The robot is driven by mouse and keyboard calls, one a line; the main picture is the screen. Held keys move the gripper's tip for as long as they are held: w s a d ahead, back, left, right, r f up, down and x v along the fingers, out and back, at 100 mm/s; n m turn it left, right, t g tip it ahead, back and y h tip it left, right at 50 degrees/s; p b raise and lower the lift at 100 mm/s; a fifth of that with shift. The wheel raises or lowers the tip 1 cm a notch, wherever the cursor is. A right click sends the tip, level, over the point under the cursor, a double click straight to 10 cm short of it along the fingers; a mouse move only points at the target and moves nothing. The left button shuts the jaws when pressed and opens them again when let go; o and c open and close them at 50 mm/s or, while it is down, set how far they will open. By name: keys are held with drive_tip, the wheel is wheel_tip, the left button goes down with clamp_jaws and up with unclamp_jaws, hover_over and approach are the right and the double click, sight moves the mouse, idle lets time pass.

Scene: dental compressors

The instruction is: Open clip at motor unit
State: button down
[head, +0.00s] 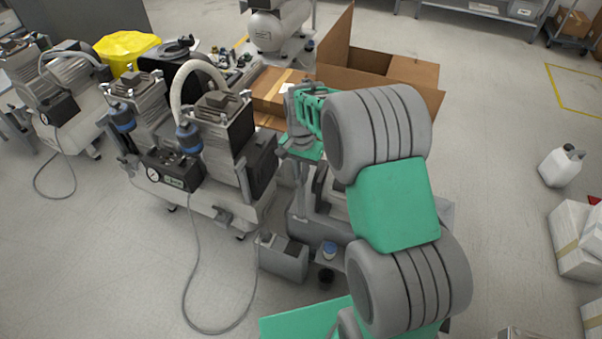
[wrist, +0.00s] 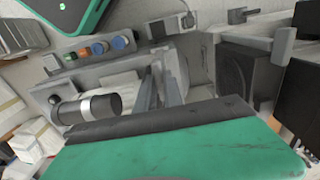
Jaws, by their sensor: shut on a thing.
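In the head view the motor unit (head: 225,128), a dark ribbed block with a pale hose, stands on the grey compressor left of my arm. My gripper is just right of it there, its fingertips largely hidden by my wrist. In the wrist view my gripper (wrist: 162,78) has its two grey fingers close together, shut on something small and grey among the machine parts. This appears to be the clip, but its shape is hidden between the fingers. A grey latch-like part (wrist: 284,46) shows apart from the fingers, at the upper right.
A pressure gauge (head: 153,174) sits on the compressor front, and a cable loops over the floor. An open cardboard box (head: 405,75) stands behind my arm. A white canister (head: 561,166) and white boxes (head: 577,240) are at the right.

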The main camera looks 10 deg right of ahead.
drive_tip(key=shift+r+n, duration=0.1)
drive_tip(key=shift+n, duration=0.3)
drive_tip(key=n+p, duration=0.2)
drive_tip(key=shift+n, duration=0.4)
drive_tip(key=n+p, duration=0.2)
drive_tip(key=n, duration=0.3)
drive_tip(key=n+p, duration=0.1)
drive_tip(key=n, duration=0.3)
drive_tip(key=shift+n, duration=0.4)
drive_tip(key=shift+w+n+p, duration=0.1)
drive_tip(key=shift+n+p, duration=0.25)
drive_tip(key=shift+n, duration=1.95)
drive_tip(key=shift+a, duration=0.1)
drive_tip(key=c, duration=1.5)
unclamp_jaws()
drive_tip(key=shift+o, duration=0.2)
